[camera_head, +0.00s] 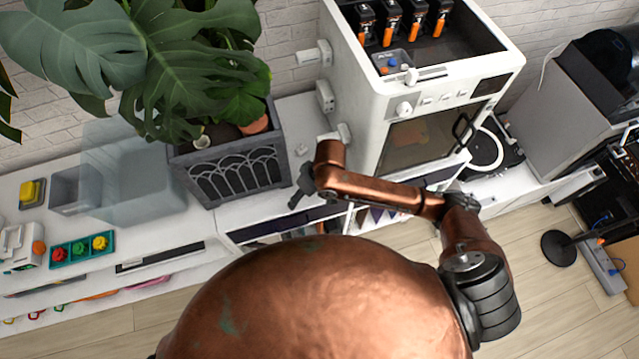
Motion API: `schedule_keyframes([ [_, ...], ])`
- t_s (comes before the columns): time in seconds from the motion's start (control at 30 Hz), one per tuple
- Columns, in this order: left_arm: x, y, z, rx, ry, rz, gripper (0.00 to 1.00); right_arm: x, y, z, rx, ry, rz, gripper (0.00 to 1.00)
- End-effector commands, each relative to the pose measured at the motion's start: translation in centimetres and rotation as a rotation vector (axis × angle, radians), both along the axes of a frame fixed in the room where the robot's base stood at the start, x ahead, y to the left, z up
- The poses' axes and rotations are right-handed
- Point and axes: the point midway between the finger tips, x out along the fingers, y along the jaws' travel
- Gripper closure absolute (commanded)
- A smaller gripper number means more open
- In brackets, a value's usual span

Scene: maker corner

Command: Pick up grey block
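A grey box-shaped block (70,190) stands on the white counter at the left, beside a pale see-through box (128,190). I cannot tell whether the block is solid or hollow. My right arm reaches in from the right, and its dark gripper (300,188) is over the counter's front edge, between the planter and the white machine. It is far to the right of the grey block. The gripper is small and seen edge-on, so its opening is unclear. My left gripper is not in view.
A dark planter (235,178) with a large leafy plant stands right of the see-through box. A tall white machine (405,95) stands behind my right arm. A teal tray (82,250) with coloured knobs and a yellow-topped item (32,192) are near the block.

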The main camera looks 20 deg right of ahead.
Motion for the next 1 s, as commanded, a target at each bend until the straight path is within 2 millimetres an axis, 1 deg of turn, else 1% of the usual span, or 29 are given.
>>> schedule_keyframes([
  [0.03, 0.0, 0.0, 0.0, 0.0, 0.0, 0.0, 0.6, 1.2, -0.8, 0.6, -0.048, 0.01, -0.003, 0.46],
  [0.2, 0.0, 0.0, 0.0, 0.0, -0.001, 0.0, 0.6, 3.6, -3.9, 1.9, -0.183, 0.077, -0.08, 0.46],
  [0.33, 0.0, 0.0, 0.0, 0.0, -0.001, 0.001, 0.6, 5.0, -6.2, 3.1, -0.254, 0.106, -0.149, 0.46],
  [0.4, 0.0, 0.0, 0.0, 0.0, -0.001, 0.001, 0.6, 5.5, -7.0, 3.6, -0.276, 0.116, -0.178, 0.46],
  [0.5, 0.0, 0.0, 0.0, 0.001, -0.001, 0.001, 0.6, 5.8, -7.7, 3.8, -0.294, 0.124, -0.203, 0.46],
  [0.57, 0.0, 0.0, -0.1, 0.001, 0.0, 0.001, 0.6, 5.8, -7.8, 3.4, -0.298, 0.127, -0.209, 0.46],
  [0.73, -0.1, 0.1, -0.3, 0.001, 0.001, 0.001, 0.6, 5.8, -7.7, 1.6, -0.297, 0.13, -0.209, 0.46],
  [0.87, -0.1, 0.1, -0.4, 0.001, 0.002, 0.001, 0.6, 5.8, -7.7, 0.8, -0.297, 0.127, -0.209, 0.46],
  [1.0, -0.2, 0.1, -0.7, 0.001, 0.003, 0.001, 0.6, 5.5, -7.7, -1.0, -0.297, 0.129, -0.207, 0.46],
])
